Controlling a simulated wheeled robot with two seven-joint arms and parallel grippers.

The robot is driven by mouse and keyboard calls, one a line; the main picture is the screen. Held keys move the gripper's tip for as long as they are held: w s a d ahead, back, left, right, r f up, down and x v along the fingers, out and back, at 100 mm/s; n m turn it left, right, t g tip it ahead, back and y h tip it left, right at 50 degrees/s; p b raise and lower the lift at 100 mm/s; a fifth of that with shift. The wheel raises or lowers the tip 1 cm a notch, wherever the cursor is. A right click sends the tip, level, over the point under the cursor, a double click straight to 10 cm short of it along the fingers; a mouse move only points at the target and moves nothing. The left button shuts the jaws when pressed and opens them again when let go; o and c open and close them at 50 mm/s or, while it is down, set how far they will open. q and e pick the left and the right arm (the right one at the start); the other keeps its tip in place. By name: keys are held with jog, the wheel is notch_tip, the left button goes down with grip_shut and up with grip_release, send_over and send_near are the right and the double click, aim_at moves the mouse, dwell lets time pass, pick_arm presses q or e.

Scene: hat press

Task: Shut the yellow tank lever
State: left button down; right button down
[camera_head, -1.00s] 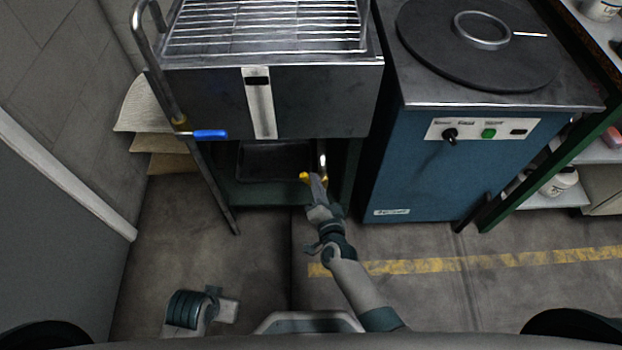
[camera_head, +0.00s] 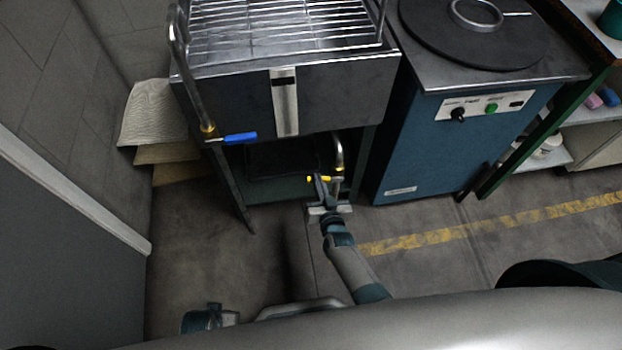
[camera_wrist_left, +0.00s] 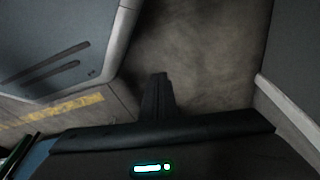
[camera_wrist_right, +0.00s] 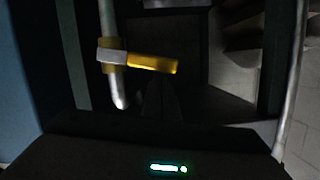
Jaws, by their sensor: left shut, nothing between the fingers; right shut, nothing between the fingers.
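The yellow tank lever (camera_head: 325,179) sits on a bent metal pipe under the front of the steel tank (camera_head: 340,90). In the right wrist view the lever (camera_wrist_right: 152,64) sticks out to the right, crosswise to the upright pipe (camera_wrist_right: 108,18) and tilted slightly down. My right gripper (camera_head: 321,183) is shut and empty at the lever in the head view, partly covering it. In the right wrist view its dark fingertips (camera_wrist_right: 160,84) lie just below the lever's free end; contact cannot be told. My left gripper (camera_wrist_left: 158,82) is shut and empty, low over the floor, away from the tank.
A blue-handled lever (camera_head: 238,138) is on another pipe at the tank's left. A blue cabinet (camera_head: 425,150) stands right of the tank, and a shelf rack (camera_head: 545,150) stands beyond it. Stacked sheets (camera_head: 158,115) lie at the left wall. The floor in front is clear.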

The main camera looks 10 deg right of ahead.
pick_arm(q)
jog(key=shift+w+r+b, duration=0.25)
jog(key=shift+r+b, duration=0.1)
jog(key=shift+r, duration=0.65)
jog(key=shift+w+r+b, duration=0.2)
jog(key=shift+r+b, duration=0.1)
jog(key=shift+r, duration=0.7)
pick_arm(e)
jog(key=shift+a+f, duration=0.2)
jog(key=shift+f, duration=0.4)
jog(key=shift+a+f, duration=0.2)
jog(key=shift+f, duration=0.4)
jog(key=shift+s, duration=0.1)
